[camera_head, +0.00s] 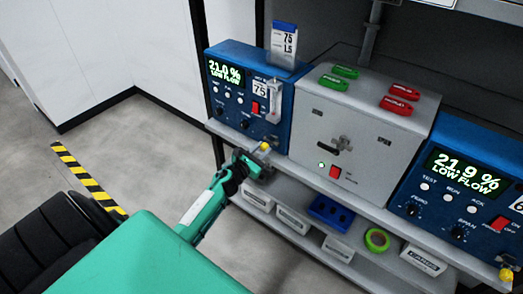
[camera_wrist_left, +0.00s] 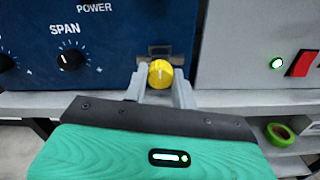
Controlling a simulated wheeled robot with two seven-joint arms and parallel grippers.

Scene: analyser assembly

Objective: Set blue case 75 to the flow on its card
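Blue case 75 (camera_head: 235,85) stands at the left of the bench; its display (camera_head: 226,72) reads 21.0 % LOW FLOW. A card (camera_head: 284,42) above it reads 75 and what looks like 1.5. A clear upright flow tube (camera_head: 274,103) is on its front right; its reading is too small to tell. A yellow knob (camera_wrist_left: 160,74) is at the case's lower right corner, also in the head view (camera_head: 265,146). My left gripper (camera_wrist_left: 161,84) has its fingers on either side of this knob; whether they press on it I cannot tell. My right gripper is not in view.
A grey box (camera_head: 353,130) with red and green tags on top stands right of case 75. Another blue case (camera_head: 440,215), showing 21.9 % LOW FLOW, has its own yellow knob (camera_head: 506,274). The lower shelf holds white bins, a blue rack (camera_head: 331,211) and green tape (camera_head: 377,240).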

